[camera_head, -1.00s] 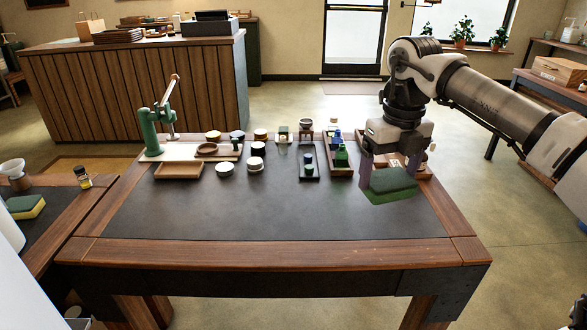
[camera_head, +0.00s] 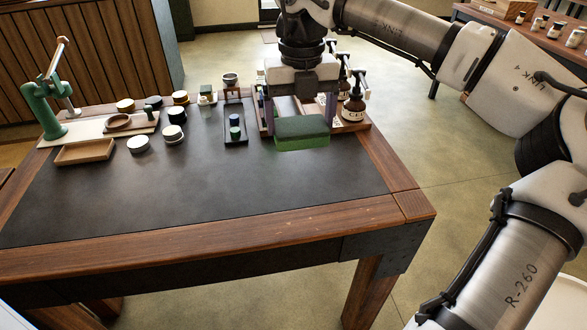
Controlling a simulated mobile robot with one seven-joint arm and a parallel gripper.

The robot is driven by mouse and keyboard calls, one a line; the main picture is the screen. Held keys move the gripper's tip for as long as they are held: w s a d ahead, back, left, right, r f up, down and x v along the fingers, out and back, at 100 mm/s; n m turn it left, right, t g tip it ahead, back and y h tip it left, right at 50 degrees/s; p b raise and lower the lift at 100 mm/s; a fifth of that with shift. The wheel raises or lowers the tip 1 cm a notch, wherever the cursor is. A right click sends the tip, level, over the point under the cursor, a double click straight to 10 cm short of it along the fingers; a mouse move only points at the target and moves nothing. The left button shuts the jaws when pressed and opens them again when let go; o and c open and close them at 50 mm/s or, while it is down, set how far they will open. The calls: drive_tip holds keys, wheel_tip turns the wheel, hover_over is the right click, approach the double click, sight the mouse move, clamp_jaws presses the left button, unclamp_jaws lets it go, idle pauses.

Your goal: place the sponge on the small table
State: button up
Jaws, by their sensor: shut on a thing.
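My gripper (camera_head: 300,112) hangs at the far right part of a dark-topped wooden table (camera_head: 200,200). Its two purple-grey fingers are shut on a green sponge (camera_head: 302,130), dark green on top and lighter green along the front side. The sponge is held level above the table top; the exact gap under it is hard to tell. A pale, rounded surface (camera_head: 562,300) shows at the lower right edge, partly hidden by my arm; I cannot tell whether it is the small table.
Pump bottles (camera_head: 354,105) stand in a tray behind and right of my gripper. A narrow black tray (camera_head: 235,132), several round jars (camera_head: 139,143) and a green press (camera_head: 45,110) stand along the table's far side. The near table top is bare. Open floor lies to the right.

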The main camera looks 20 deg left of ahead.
wheel_tip(320, 180, down, 13)
drive_tip(key=shift+r+b, duration=0.2)
drive_tip(key=shift+b, duration=0.2)
drive_tip(key=shift+f, duration=0.1)
drive_tip(key=shift+f, duration=0.15)
drive_tip(key=o, duration=0.8)
wheel_tip(320, 180, up, 12)
drive_tip(key=shift+r+p, duration=0.25)
drive_tip(key=shift+p, duration=0.25)
